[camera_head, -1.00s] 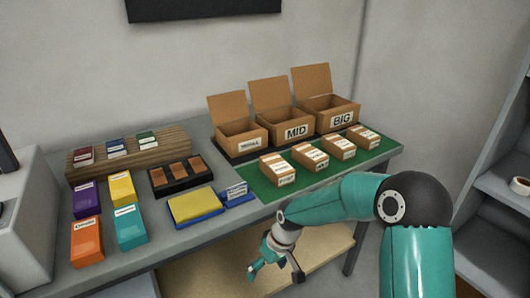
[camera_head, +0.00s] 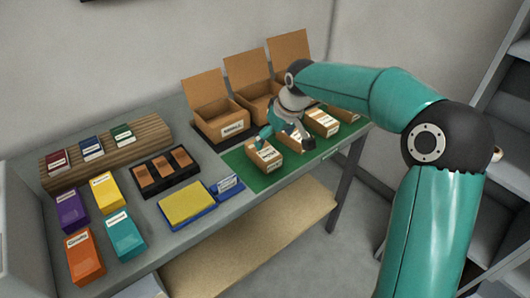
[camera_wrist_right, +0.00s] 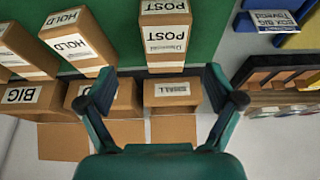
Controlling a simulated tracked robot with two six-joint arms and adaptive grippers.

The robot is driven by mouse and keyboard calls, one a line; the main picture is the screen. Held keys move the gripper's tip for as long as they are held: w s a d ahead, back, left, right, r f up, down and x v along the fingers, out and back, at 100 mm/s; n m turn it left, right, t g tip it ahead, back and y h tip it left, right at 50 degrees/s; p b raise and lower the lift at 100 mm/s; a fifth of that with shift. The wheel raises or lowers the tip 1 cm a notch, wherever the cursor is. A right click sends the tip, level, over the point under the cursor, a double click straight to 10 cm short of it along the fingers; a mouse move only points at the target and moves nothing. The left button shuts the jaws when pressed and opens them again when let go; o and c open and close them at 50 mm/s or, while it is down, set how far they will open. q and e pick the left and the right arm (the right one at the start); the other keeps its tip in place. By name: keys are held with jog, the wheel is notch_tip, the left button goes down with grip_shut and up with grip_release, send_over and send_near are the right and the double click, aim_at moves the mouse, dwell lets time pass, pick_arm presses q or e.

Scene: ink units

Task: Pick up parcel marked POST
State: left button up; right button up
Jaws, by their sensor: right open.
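The parcel marked POST (camera_wrist_right: 165,45) is a small brown box with white labels at the top middle of the right wrist view, its lettering upside down. In the head view it is the leftmost parcel (camera_head: 264,158) on the green mat (camera_head: 240,167). My right gripper (camera_head: 285,139) is over the row of parcels, close to the POST parcel. In the right wrist view its two fingers (camera_wrist_right: 161,90) are spread wide with nothing between them, and the parcel is beyond the fingertips. My left gripper is not in view.
Parcels marked HOLD (camera_wrist_right: 75,35) stand beside it, one partly behind my gripper in the head view. Open lidded cartons (camera_head: 225,120) stand behind the row. A blue and yellow pad (camera_head: 186,203) and a black tray (camera_head: 166,171) lie to the left.

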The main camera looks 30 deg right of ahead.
aim_at(265, 151)
jog(key=x, duration=0.8)
jog(key=shift+w+a+f+p, duration=0.2)
jog(key=shift+a+f+p, duration=0.15)
jog(key=shift+p, duration=0.05)
jog(key=c, duration=1.4)
jog(key=shift+r, duration=0.1)
